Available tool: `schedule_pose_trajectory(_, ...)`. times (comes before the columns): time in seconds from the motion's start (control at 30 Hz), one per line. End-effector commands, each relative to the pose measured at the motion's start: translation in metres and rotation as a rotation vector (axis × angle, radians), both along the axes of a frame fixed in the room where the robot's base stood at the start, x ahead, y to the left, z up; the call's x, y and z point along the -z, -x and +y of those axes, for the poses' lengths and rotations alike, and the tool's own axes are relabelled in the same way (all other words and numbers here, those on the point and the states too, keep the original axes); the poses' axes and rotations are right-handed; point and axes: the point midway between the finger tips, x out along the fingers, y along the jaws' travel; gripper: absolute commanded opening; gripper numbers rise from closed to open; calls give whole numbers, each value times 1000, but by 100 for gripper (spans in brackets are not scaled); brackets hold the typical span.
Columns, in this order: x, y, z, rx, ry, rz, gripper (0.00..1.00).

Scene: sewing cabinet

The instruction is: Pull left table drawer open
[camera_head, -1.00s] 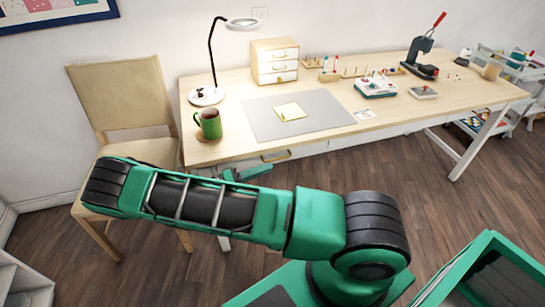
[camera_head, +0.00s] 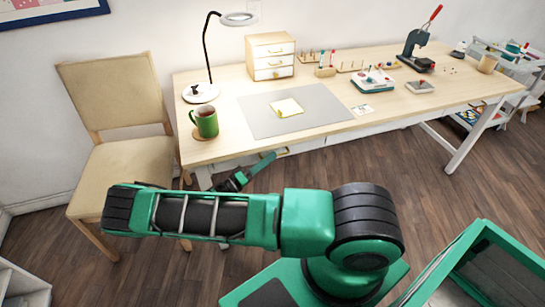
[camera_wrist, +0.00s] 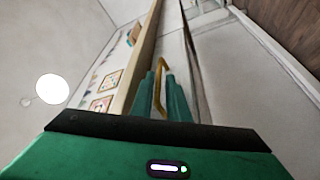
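The left table drawer (camera_wrist: 180,50) has a pale front under the tabletop's front edge and looks shut. Its brass bar handle (camera_head: 284,152) shows just beyond my gripper (camera_head: 268,160) in the head view. In the wrist view, the handle (camera_wrist: 161,92) lies between the two green fingers of my gripper (camera_wrist: 161,90). The fingers are a little apart, and I see no clear contact with the handle. My arm hides part of the space below the drawer in the head view.
The table (camera_head: 225,88) holds a green mug (camera_head: 206,125) near its left front corner, a lamp (camera_head: 201,92), a small drawer box (camera_head: 270,58) and a grey mat (camera_head: 320,103). A chair (camera_head: 115,95) stands left.

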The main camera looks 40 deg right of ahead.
Motion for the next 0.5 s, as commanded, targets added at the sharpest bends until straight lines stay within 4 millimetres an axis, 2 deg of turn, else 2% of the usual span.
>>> schedule_pose_trajectory(0.2,-5,-1,-22,1,0,0,15)
schedule_pose_trajectory(0.5,-6,-1,-27,1,0,0,15)
